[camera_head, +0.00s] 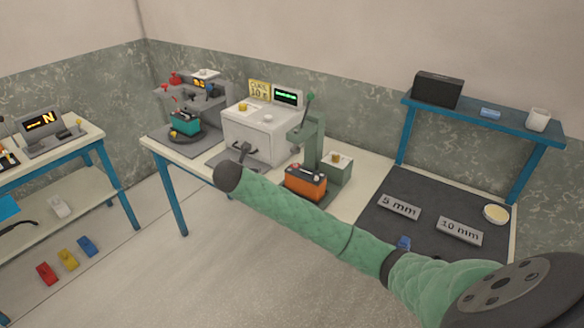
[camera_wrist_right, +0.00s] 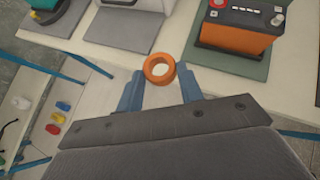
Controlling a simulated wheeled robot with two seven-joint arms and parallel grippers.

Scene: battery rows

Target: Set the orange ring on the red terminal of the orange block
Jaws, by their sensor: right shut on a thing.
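My right gripper (camera_wrist_right: 160,80) is shut on the orange ring (camera_wrist_right: 160,69), its blue fingers on either side. The ring's hole faces the wrist camera. The orange block (camera_head: 305,184) stands on the long table under a green post; in the right wrist view the block (camera_wrist_right: 236,36) is beyond the ring, up and to the right. The ring is apart from the block. I cannot make out the ring in the head view. My left gripper is not in view.
The green press (camera_head: 313,140) rises directly behind the orange block. A white machine (camera_head: 262,133) stands left of it, and a teal block (camera_head: 186,124) farther left. A dark mat (camera_head: 400,235) with size plates lies right. A blue shelf (camera_head: 485,118) stands behind the mat.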

